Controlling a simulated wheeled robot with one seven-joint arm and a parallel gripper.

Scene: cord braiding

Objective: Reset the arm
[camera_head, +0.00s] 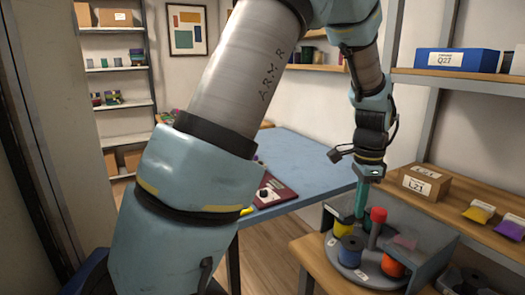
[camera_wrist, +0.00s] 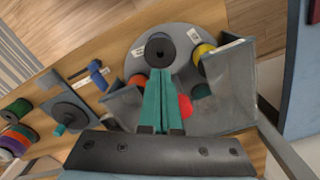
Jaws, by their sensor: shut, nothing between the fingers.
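My gripper (camera_head: 360,214) points straight down on its long teal fingers over the round grey tray (camera_head: 350,277) at the right. In the wrist view the fingers (camera_wrist: 161,72) lie together with nothing between them. The tray, also in the wrist view (camera_wrist: 138,38), carries a blue spool (camera_head: 349,254), a yellow spool (camera_head: 370,232) and an orange-red spool (camera_head: 393,262). A red-topped post (camera_head: 377,216) stands close beside the fingers. I cannot tell whether the fingertips touch anything. The fingers hide part of the tray.
Grey panels (camera_head: 437,262) partly surround the tray. A box marked L21 (camera_head: 424,182) and yellow and purple packets (camera_head: 479,211) lie on the wooden bench to the right. A blue table (camera_head: 310,160) stands behind. Several coloured spools (camera_wrist: 20,128) lie at the left in the wrist view.

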